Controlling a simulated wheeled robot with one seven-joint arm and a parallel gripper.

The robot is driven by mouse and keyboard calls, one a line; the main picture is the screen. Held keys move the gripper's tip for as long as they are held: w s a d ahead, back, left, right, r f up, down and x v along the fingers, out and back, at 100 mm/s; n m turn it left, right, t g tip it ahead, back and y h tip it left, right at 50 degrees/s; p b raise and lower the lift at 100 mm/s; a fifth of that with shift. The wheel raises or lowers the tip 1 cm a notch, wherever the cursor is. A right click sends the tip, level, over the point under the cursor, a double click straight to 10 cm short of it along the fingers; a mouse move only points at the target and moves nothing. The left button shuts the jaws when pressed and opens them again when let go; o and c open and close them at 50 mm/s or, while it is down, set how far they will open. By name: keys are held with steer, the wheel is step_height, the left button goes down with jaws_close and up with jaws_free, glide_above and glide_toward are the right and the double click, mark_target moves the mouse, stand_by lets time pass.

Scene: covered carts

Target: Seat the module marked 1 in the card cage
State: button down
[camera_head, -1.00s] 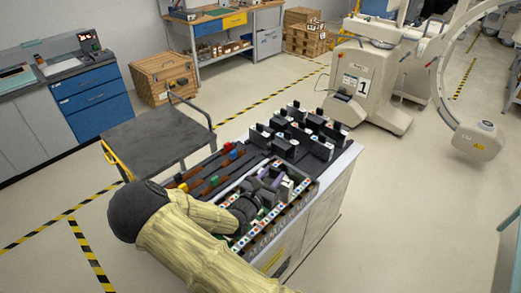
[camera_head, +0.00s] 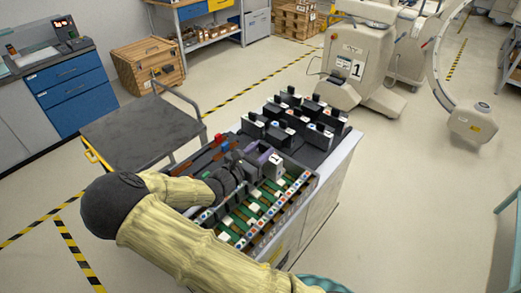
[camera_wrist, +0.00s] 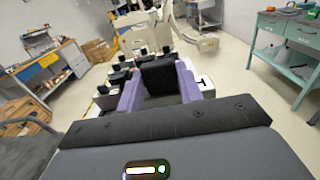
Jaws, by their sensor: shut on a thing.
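The module marked 1 shows its white face with a black 1 (camera_head: 276,164) in the head view, upright near the far end of the card cage. My gripper (camera_head: 261,157) is shut on its dark handle, which shows between the purple fingers (camera_wrist: 160,80) in the wrist view. The white face also shows in the wrist view (camera_wrist: 205,84), right of the fingers. The card cage (camera_head: 262,240) lies on the cart's near part, with green slots and coloured squares along its rails. The module's lower end is hidden, so I cannot tell its height over the slots.
Several black modules with white faces (camera_head: 318,135) stand on the cart's far part, just beyond my gripper. Red and blue pieces on brown strips (camera_head: 217,146) lie to its left. A grey trolley (camera_head: 140,128) stands left of the cart. The floor to the right is clear.

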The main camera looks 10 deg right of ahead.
steer(key=shift+r, duration=0.15)
step_height(320, 180, down, 15)
steer(key=b, duration=0.7)
steer(key=shift+b, duration=0.4)
stand_by(1.1)
steer(key=shift+s, duration=0.1)
stand_by(0.4)
steer(key=c, duration=0.9)
jaws_free()
steer(key=shift+f, duration=0.2)
steer(key=shift+o, duration=0.2)
steer(key=b+v, duration=0.2)
steer(key=v, duration=1.5)
steer(key=shift+a, duration=0.15)
steer(key=shift+s+r, duration=0.1)
